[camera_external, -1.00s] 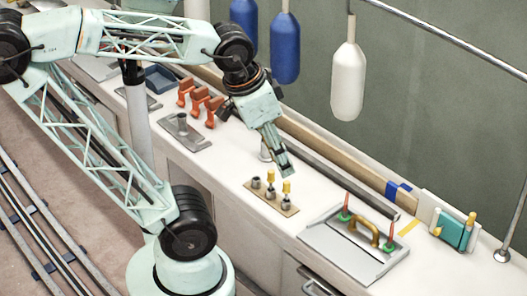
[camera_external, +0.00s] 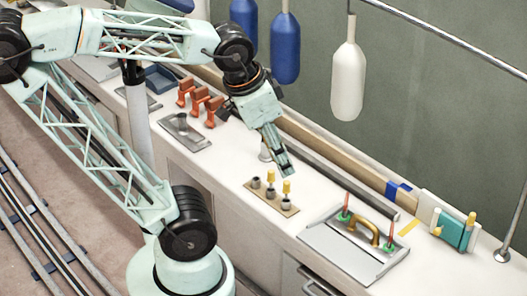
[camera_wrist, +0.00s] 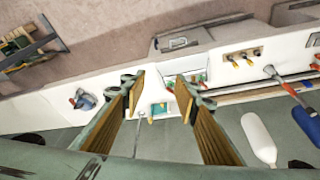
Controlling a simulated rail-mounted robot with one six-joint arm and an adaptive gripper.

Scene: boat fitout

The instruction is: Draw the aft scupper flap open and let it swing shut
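A teal flap-like piece (camera_external: 455,232) with yellow knobs stands against a white plate at the right end of the bench in the external view. In the wrist view, a small teal square in a white frame (camera_wrist: 158,109) shows between my fingers, some distance beyond them. I cannot tell which of these is the aft scupper flap. My gripper (camera_external: 287,170) hangs above the bench by the yellow-topped valves, well left of the teal piece. In the wrist view, the two fingers of my gripper (camera_wrist: 162,78) are wide apart and nothing is between their tips.
Yellow-topped valves (camera_external: 285,198) stand close below my gripper. A white fender (camera_external: 347,80) hangs at the back. A rail post (camera_external: 517,215) stands far right.

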